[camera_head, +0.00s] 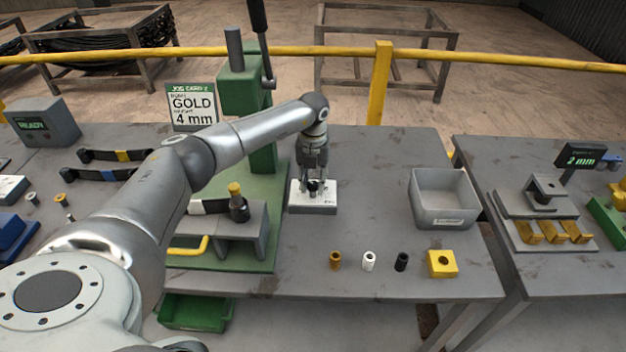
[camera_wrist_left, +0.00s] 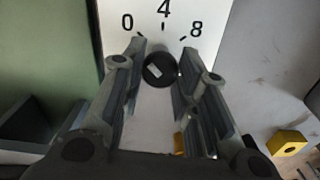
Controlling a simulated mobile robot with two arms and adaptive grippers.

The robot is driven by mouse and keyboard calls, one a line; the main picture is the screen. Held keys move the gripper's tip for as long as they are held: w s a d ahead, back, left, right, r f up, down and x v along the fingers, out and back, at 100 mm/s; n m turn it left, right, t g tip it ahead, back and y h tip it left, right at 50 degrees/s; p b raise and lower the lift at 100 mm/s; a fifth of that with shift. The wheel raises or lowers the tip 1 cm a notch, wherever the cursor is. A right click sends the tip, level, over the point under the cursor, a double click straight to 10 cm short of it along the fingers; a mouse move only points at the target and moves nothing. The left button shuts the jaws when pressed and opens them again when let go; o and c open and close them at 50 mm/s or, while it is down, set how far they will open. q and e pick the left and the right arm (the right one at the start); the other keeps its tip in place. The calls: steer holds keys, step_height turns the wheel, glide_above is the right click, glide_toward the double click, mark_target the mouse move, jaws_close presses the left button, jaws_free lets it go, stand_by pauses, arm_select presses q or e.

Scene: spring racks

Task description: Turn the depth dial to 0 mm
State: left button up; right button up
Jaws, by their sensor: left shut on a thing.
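The depth dial is a black round knob (camera_wrist_left: 160,69) on a white plate (camera_wrist_left: 120,12) marked 0, 4 and 8 from left to right. A pale mark shows on the knob's face, left of its middle; I cannot tell exactly which number it points at. In the head view the dial plate (camera_head: 325,208) sits on the table right of the green press base. My left gripper (camera_head: 316,185) points down over it and is shut on the knob. In the left wrist view its fingers (camera_wrist_left: 160,72) flank the knob. My right gripper is not in view.
A green press (camera_head: 240,95) stands left of the dial, behind my left arm. A grey bin (camera_head: 446,222) stands to the right. Several small inserts and a yellow block (camera_head: 441,264) line the front edge. A display (camera_head: 582,156) on the right table reads 2 mm.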

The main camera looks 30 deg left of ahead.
mark_target(313, 183)
arm_select(q)
steer(key=shift+r+n, duration=0.1)
steer(key=shift+n, duration=0.5)
steer(key=shift+c, duration=0.2)
steer(key=o, duration=1.1)
steer(key=shift+c, duration=0.2)
step_height(313, 183, up, 12)
